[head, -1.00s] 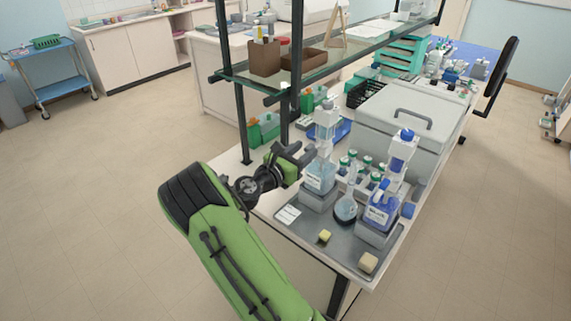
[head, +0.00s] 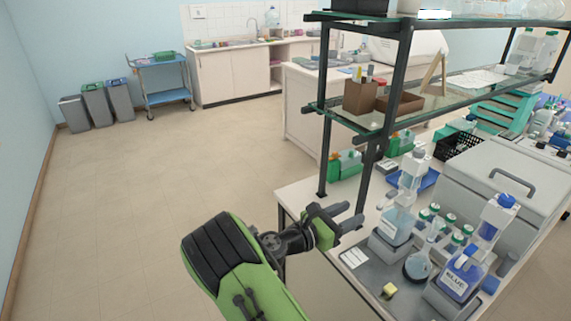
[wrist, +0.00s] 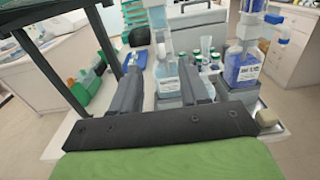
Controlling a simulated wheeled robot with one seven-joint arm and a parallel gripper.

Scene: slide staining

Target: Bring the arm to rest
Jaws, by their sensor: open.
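My gripper (head: 352,216) is at the left end of the lab bench in the head view, above the bench edge and left of the staining bottles. Its two fingers are apart with nothing between them. In the wrist view the fingers of my gripper (wrist: 160,85) point toward a clear dispenser bottle (wrist: 167,80), which stands beyond them. That clear bottle also shows in the head view (head: 396,224). A blue-filled bottle (head: 462,275) stands to its right on the grey tray (head: 352,262).
A black-framed shelf (head: 372,150) rises behind my gripper, close to it. A grey box (head: 520,180) stands behind. The floor at left (head: 120,220) is clear.

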